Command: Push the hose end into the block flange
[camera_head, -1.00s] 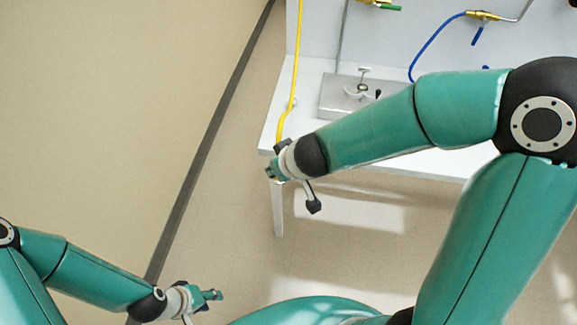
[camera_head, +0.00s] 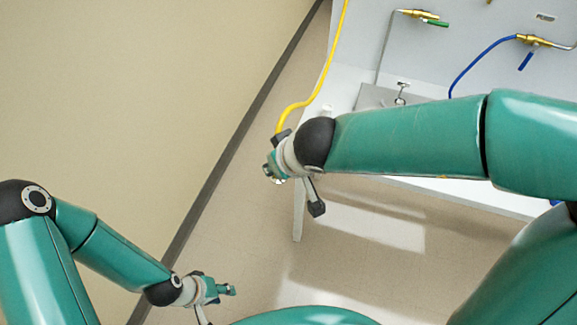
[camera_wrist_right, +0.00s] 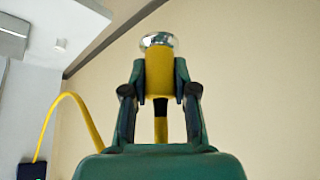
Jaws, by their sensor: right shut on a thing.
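The yellow hose (camera_head: 325,75) hangs from above, past the left end of the bench, to my right gripper (camera_head: 272,167). In the right wrist view my right gripper (camera_wrist_right: 160,78) is shut on the hose end (camera_wrist_right: 159,70), a yellow sleeve with a shiny metal ring at its tip pointing away from the palm. A grey metal block (camera_head: 372,97) sits on the bench, partly hidden by my right arm; I cannot make out its flange. My left gripper (camera_head: 226,290) is low at the left, away from everything; its finger gap is unclear.
The white bench (camera_head: 345,88) has a back panel with a green-handled valve (camera_head: 435,22) and a blue hose (camera_head: 478,62). A beige wall (camera_head: 130,90) runs along the left. The floor (camera_head: 255,215) between wall and bench is clear.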

